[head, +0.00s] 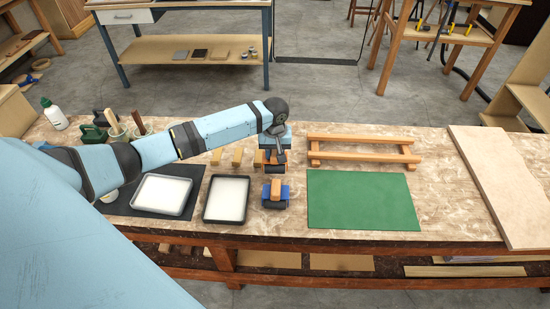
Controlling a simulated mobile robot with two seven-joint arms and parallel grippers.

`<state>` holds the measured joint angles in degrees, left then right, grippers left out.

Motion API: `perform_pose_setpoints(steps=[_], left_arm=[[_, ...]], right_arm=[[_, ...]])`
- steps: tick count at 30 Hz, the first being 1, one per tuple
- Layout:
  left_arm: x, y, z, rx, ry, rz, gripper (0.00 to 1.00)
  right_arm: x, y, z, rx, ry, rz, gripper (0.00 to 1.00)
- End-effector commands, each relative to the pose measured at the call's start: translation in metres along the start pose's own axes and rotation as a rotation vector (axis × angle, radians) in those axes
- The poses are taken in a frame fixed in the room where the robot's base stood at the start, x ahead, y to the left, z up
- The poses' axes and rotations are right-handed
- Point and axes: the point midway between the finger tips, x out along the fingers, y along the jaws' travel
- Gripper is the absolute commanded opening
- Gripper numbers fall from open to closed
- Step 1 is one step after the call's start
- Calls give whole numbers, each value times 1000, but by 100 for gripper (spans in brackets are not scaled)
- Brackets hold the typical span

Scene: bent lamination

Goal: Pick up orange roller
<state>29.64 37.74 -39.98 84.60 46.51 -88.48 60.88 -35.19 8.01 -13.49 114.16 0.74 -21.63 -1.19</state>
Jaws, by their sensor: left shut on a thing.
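My left arm reaches in from the left, and its gripper (277,156) points down over the middle of the bench. It is shut on the orange roller (260,159), whose orange parts and dark lower part show below and beside the fingers. The gripper hides part of it, and I cannot tell whether it touches the bench. A second roller (277,190), blue at the sides with an orange-brown top and dark front, lies just in front. My right gripper is not in view.
Small wooden blocks (237,156) stand left of the gripper. Two white trays, one (161,194) on a dark mat and one (226,199) beside it, lie in front. A green mat (362,200), wooden frame (362,138) and pale board (507,183) lie to the right.

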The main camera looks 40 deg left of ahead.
Motion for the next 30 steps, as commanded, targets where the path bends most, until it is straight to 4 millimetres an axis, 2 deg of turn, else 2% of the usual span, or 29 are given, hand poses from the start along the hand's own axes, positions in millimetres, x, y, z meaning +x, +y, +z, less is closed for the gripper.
perform_pose_setpoints(steps=[9,15,21,30], left_arm=[[-92,1,-1,0,5,4,3],[-138,0,-1,0,3,3,3],[-161,0,-1,-1,1,2,3],[-166,0,0,-1,1,1,3]], right_arm=[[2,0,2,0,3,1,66],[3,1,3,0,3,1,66],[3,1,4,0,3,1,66],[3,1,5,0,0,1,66]])
